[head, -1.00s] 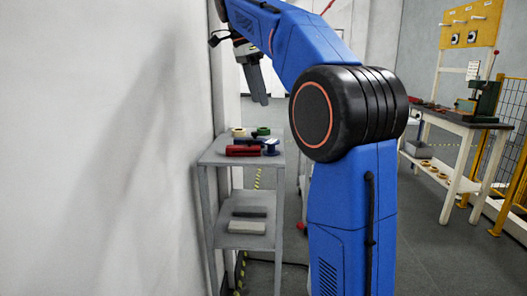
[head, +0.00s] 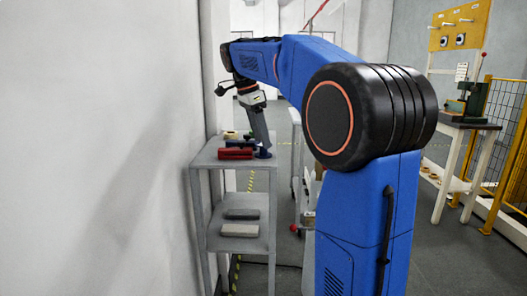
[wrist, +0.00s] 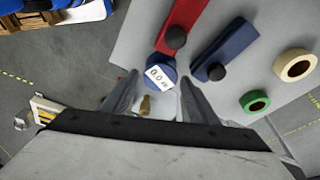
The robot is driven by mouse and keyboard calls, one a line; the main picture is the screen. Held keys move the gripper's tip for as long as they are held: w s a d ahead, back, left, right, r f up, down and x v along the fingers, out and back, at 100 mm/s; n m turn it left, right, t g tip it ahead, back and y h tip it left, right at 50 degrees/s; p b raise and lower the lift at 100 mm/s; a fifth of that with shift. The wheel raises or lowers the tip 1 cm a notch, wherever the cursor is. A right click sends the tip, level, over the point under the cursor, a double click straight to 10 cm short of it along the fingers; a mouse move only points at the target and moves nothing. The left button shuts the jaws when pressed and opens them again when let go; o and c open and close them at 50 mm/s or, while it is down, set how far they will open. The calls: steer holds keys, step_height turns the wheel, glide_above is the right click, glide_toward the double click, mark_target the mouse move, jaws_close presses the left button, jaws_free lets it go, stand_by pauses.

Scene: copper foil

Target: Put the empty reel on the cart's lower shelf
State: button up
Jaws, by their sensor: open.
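The empty reel, blue with a white label reading "0.0 m" (wrist: 160,77), stands at the edge of a grey stand's top. In the head view the reel (head: 264,154) is just below my gripper (head: 262,146). In the wrist view my gripper (wrist: 159,84) is open, one finger on each side of the reel; I cannot tell whether they touch it. A pale frame (head: 297,160), perhaps the cart, stands behind my arm, mostly hidden. I cannot make out its lower shelf.
The grey stand (head: 200,160) also bears a red bar (wrist: 182,22), a dark blue bar (wrist: 229,46), a green roll (wrist: 254,101) and a cream roll (wrist: 294,65). Its lower shelf (head: 240,244) holds two grey blocks. A wall is close on the left; a workbench (head: 465,124) stands right.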

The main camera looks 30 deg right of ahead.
steer(key=shift+x, duration=1.65)
steer(key=c, duration=0.9)
steer(key=shift+r, duration=0.15)
